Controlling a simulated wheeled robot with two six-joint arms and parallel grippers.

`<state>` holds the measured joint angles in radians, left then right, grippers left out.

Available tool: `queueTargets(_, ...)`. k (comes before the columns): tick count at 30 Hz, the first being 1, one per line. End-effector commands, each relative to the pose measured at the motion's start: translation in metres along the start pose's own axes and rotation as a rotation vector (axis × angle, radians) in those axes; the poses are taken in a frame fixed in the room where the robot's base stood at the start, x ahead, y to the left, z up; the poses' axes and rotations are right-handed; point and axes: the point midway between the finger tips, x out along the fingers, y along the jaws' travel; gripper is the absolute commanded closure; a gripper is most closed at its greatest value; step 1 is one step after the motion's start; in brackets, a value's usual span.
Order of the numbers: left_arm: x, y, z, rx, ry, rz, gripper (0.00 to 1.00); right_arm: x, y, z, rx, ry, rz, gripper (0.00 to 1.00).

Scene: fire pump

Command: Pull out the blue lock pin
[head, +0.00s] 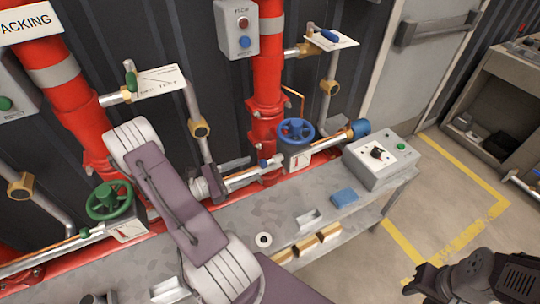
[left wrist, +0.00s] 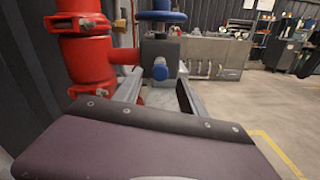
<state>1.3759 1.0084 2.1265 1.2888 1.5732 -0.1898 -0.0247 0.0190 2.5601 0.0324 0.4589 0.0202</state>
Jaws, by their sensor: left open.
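The small blue lock pin (head: 262,163) shows at the left side of the grey valve block under the blue handwheel (head: 296,131). In the left wrist view the blue pin head (left wrist: 160,69) faces me on the dark block, just below the blue wheel (left wrist: 161,10). My left gripper (head: 222,182) is open and short of the pin, to its left. Its two fingers (left wrist: 164,98) reach forward below the pin head, one on each side. They do not appear to touch it.
Red pipes (head: 264,95) rise behind the bench (head: 225,215). A green handwheel (head: 110,201) is at left and a grey control box (head: 381,160) at right. A blue block (head: 344,197) and brass pieces lie on the bench.

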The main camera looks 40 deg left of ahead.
Motion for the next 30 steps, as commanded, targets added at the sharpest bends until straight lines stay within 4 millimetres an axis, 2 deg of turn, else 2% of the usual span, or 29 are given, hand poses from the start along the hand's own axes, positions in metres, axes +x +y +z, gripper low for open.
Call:
queueTargets(6, 0.044, -0.002, 0.001, -0.001, -0.001, -0.009, 0.51, 0.000, 0.000, 0.000, 0.000, 0.000, 0.000, 0.64)
queueTargets(12, 0.077, -0.001, 0.000, 0.001, 0.000, -0.006, 0.51, 0.000, 0.000, 0.000, 0.000, 0.000, 0.000, 0.64)
queueTargets(16, 0.085, -0.001, 0.000, 0.000, 0.000, -0.003, 0.51, 0.000, 0.000, 0.000, 0.000, 0.000, 0.000, 0.64)
queueTargets(23, 0.086, 0.000, 0.000, 0.000, 0.000, -0.001, 0.51, 0.000, 0.000, 0.000, 0.000, 0.000, 0.000, 0.64)
queueTargets(28, 0.086, 0.000, 0.000, 0.000, 0.000, -0.001, 0.99, 0.000, 0.000, 0.000, 0.000, 0.000, 0.000, 0.64)
queueTargets(30, 0.086, 0.000, 0.000, 0.000, 0.000, -0.001, 1.00, 0.000, 0.000, 0.000, 0.000, 0.000, 0.000, 0.64)
